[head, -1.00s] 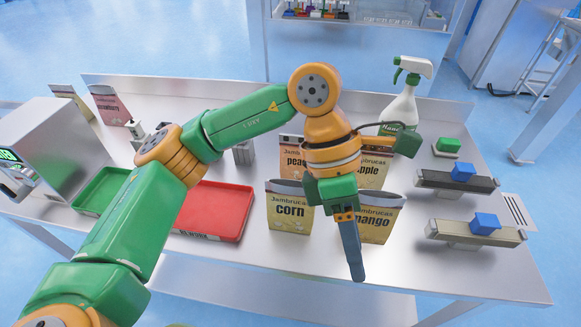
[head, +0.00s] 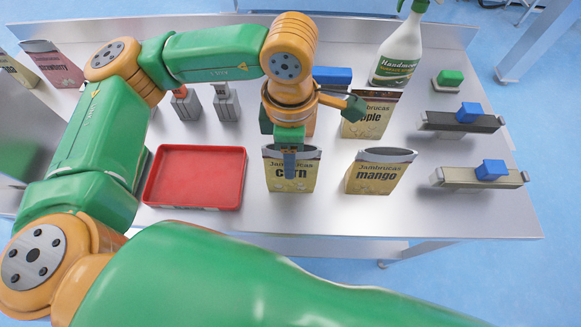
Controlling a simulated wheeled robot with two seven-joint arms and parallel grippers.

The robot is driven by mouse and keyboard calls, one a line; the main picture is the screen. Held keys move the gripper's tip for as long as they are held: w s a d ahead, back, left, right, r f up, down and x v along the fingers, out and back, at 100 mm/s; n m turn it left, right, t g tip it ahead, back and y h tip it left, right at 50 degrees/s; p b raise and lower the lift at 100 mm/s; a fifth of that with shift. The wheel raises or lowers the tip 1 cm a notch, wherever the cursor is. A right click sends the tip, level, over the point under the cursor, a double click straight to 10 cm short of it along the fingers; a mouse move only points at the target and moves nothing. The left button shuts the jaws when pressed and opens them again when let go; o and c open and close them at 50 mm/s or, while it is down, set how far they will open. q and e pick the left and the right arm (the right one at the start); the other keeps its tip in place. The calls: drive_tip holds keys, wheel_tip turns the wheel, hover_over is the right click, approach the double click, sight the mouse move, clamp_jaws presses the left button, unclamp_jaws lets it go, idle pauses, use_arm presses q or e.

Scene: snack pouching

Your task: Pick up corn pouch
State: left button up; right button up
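The corn pouch (head: 305,178) stands upright near the front middle of the table in the head view, with its dark open top facing up. My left gripper (head: 289,166) points down at the top of the corn pouch, and its blue finger overlaps the pouch's upper front and part of its label. The fingers are seen edge-on, so I cannot tell whether they are open or shut, or whether they touch the pouch. My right gripper is out of view.
The mango pouch (head: 378,176) stands to the right of the corn pouch, and the apple pouch (head: 368,116) behind. Another pouch behind my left gripper is mostly hidden. A red tray (head: 196,208) lies left. A spray bottle (head: 397,55) and clamps with blue blocks (head: 490,170) stand right.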

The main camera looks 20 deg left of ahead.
use_arm(q)
drive_tip(key=shift+d, duration=0.15)
drive_tip(key=c, duration=0.3)
clamp_jaws()
idle(1.0)
